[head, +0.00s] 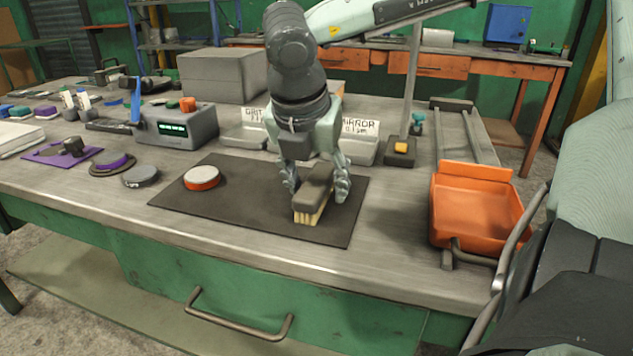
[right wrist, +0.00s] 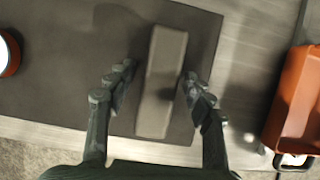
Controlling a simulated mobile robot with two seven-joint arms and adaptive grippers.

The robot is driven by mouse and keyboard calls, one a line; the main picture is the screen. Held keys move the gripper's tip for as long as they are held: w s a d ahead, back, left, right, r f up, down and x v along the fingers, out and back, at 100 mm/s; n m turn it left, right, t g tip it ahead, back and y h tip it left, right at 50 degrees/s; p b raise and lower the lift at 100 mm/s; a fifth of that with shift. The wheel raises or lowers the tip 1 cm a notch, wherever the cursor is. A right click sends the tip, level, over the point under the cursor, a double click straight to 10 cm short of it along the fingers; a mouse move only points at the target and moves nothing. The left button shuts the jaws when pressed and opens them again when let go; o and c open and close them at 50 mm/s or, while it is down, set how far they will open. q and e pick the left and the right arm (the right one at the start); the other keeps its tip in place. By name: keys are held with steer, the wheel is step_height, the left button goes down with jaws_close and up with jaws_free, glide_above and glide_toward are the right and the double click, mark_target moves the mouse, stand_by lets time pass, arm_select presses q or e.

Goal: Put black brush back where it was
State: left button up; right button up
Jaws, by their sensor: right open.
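The black brush (head: 315,193) has a dark block and pale bristles. It rests bristles down on the dark mat (head: 250,222), near the mat's right side. My right gripper (head: 316,190) is open above and around it, one finger on each side. In the right wrist view the brush (right wrist: 162,82) lies lengthwise between the fingertips of the right gripper (right wrist: 158,90), with a visible gap on the left and a smaller one on the right. My left gripper is not in view.
A red-rimmed round puck (head: 202,178) lies on the mat's left part. An orange tray (head: 475,210) stands to the right. Behind are two labelled bins, GRIT (head: 243,137) and MIRROR (head: 358,149), and a grey device (head: 178,126). The bench front is clear.

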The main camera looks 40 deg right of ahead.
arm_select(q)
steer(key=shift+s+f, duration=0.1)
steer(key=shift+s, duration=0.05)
arm_select(e)
steer(key=shift+r, duration=0.15)
steer(key=v, duration=1)
steer(key=shift+a+r, duration=0.15)
steer(key=shift+r, duration=0.2)
steer(key=shift+s+a+r, duration=0.1)
steer(key=shift+a+r, duration=0.1)
steer(key=shift+r, duration=0.3)
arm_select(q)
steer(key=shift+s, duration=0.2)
arm_select(e)
steer(key=shift+f, duration=0.1)
